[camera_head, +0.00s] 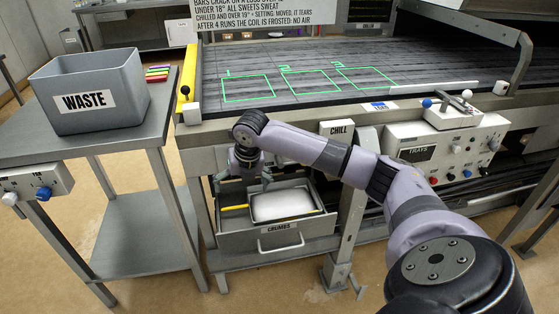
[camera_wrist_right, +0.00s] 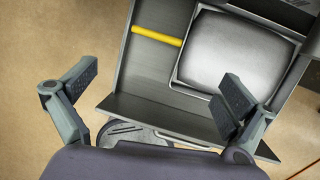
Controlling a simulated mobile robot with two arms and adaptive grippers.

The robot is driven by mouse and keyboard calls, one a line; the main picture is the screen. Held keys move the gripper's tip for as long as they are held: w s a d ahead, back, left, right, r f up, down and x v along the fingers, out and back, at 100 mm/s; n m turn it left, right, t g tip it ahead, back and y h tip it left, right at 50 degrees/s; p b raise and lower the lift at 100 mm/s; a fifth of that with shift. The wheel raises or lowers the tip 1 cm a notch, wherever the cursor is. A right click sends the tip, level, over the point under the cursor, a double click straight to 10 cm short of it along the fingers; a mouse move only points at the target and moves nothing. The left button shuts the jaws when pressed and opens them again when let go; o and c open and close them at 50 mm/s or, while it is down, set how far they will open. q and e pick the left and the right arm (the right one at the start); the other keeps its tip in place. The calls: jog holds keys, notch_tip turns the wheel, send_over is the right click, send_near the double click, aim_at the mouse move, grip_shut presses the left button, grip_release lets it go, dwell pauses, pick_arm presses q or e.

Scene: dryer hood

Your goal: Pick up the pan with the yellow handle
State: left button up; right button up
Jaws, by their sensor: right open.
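The pan (camera_head: 283,204) is a shallow grey-white rectangle lying in the open drawer (camera_head: 280,241) labelled CRUMBS, under the conveyor. Its yellow handle (camera_head: 235,207) points left, toward the drawer's left side. In the right wrist view the pan (camera_wrist_right: 232,52) is at upper right and the yellow handle (camera_wrist_right: 157,36) is at the top. My right gripper (camera_head: 244,184) is open and empty, above the left part of the drawer near the handle. In the right wrist view its two fingers (camera_wrist_right: 160,88) are spread wide, with the handle beyond them and apart from both. My left gripper is not in view.
The conveyor's front beam (camera_head: 260,128) is just above the drawer. A steel side table (camera_head: 105,138) with a grey WASTE bin (camera_head: 90,92) stands left. A support leg (camera_head: 343,235) stands right of the drawer, and a control box (camera_head: 445,150) is farther right.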

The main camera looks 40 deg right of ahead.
aim_at(237, 208)
jog(key=x, duration=1.1)
jog(key=shift+w+f, duration=0.3)
jog(key=shift+w, duration=0.05)
jog(key=shift+c, duration=0.4)
jog(key=c, duration=1.2)
jog(key=shift+c, duration=0.2)
jog(key=shift+r, duration=0.1)
